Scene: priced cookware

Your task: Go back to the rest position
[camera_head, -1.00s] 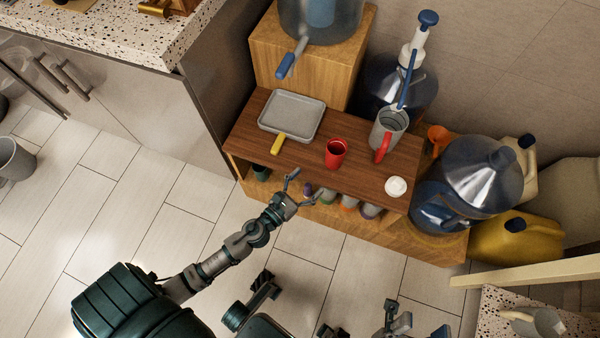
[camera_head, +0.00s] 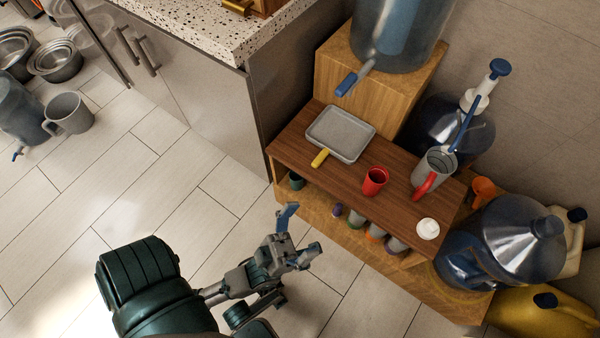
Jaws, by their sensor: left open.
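My left gripper (camera_head: 300,238) is open and empty, held over the tiled floor in front of the low wooden shelf (camera_head: 402,178). Its fingers are spread and stand apart from the shelf's front edge. My left arm comes in from the lower left, partly hidden behind its dark green upper part. My right gripper does not show.
On the shelf stand a grey square pan (camera_head: 340,133) with a yellow handle, a red cup (camera_head: 374,181), a grey pitcher (camera_head: 434,170) and a white lid (camera_head: 428,229). Large blue water bottles (camera_head: 500,245) stand at right.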

